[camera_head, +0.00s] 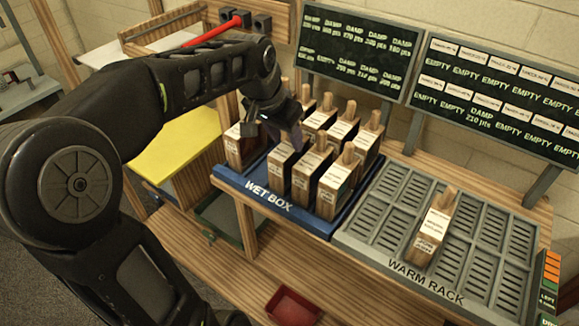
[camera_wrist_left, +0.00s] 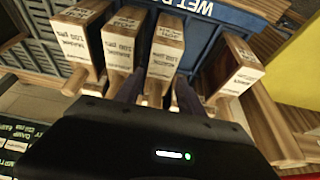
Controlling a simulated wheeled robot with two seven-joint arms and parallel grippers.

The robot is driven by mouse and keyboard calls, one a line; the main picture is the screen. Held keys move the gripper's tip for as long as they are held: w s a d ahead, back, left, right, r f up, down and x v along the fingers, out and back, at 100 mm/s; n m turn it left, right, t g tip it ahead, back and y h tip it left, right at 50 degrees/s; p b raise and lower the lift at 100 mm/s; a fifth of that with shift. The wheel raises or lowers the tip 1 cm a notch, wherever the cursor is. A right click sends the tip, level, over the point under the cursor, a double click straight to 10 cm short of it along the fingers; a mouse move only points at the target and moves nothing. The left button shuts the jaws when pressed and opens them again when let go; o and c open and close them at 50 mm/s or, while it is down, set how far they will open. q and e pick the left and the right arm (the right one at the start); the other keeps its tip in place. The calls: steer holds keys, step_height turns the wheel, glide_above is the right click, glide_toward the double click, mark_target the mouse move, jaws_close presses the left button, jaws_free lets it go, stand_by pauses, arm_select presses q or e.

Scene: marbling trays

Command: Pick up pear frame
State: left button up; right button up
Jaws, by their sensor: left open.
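Several wooden frames with white labels stand upright in the blue wet box (camera_head: 270,203). One labelled frame (camera_head: 438,222) stands on the grey warm rack (camera_head: 372,226). The labels are too small to read, so I cannot tell which one is the pear frame. My left gripper (camera_head: 284,128) is open, pointing down over the left part of the wet box. In the left wrist view, the left gripper (camera_wrist_left: 158,92) has its fingers on either side of the handle of one labelled frame (camera_wrist_left: 165,50), with other frames close by. My right gripper is not in view.
Dark boards (camera_head: 360,45) with chalk text stand behind the box and rack. A yellow panel (camera_head: 178,143) lies left of the box. A red tray (camera_head: 293,306) sits low in front. Most of the warm rack is free.

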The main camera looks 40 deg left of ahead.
mark_target(290, 145)
arm_select(q)
steer(key=x, duration=0.4)
steer(key=shift+p, duration=0.3)
jaws_close()
stand_by(0.5)
stand_by(0.3)
